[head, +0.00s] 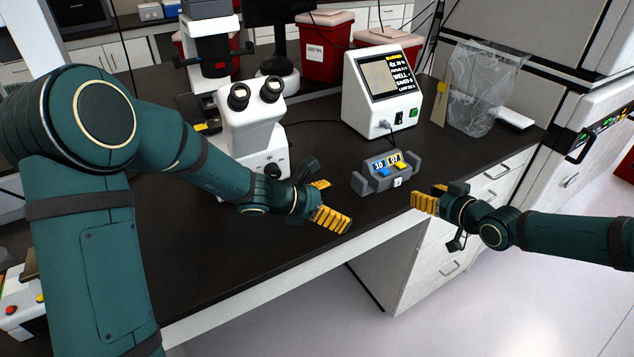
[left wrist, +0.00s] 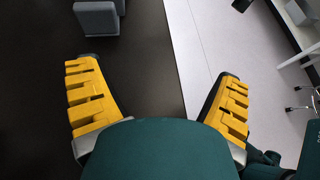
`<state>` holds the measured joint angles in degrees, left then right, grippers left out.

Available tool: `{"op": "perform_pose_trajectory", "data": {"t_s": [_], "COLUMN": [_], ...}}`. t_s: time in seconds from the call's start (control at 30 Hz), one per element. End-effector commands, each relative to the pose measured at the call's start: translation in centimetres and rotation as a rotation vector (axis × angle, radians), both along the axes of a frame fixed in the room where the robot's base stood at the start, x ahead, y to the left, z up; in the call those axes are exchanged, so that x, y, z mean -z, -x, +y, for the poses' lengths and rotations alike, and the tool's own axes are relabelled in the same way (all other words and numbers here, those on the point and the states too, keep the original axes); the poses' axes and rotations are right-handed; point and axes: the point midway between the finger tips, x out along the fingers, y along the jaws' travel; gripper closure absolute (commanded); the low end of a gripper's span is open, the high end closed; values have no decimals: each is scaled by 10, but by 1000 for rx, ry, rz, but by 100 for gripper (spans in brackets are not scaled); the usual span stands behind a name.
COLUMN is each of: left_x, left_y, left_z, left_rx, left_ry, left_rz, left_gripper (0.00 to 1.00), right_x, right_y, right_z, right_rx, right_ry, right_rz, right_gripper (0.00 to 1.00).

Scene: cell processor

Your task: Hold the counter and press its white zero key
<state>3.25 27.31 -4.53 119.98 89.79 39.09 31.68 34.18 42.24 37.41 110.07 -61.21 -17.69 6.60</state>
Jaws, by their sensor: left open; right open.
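The counter (head: 375,181) is a small grey box with raised ends. It stands on the dark bench near its front edge. Its face shows a display, a blue key (head: 383,173), a yellow key (head: 400,166) and a white key (head: 398,182) low on the front. My left gripper (head: 328,203) is open and empty to the left of the counter, apart from it. My right gripper (head: 428,199) is open and empty to the right of the counter, off the bench's front edge. In the left wrist view the open left fingers (left wrist: 158,95) show, with a grey end of the counter (left wrist: 97,18) at the top.
A white microscope (head: 252,125) stands behind my left gripper. A white cell-processing device with a screen (head: 383,90) stands behind the counter. A clear bag (head: 482,90) and red bins (head: 325,48) are farther back.

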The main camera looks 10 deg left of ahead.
Motion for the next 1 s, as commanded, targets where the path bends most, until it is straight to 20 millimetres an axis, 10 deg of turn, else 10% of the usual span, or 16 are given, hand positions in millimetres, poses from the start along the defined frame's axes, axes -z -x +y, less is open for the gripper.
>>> {"op": "perform_pose_trajectory", "data": {"t_s": [0.33,1.0], "left_x": [-20,21], "left_y": [-44,-112], "left_z": [52,-17], "left_rx": [-204,-202], "left_ry": [63,62], "left_rz": [-36,-36], "left_gripper": [8,8], "right_x": [0,0], "right_y": [0,0], "right_z": [0,0], "right_rx": [0,0], "right_ry": [0,0], "right_rz": [0,0], "right_gripper": [54,54]}}
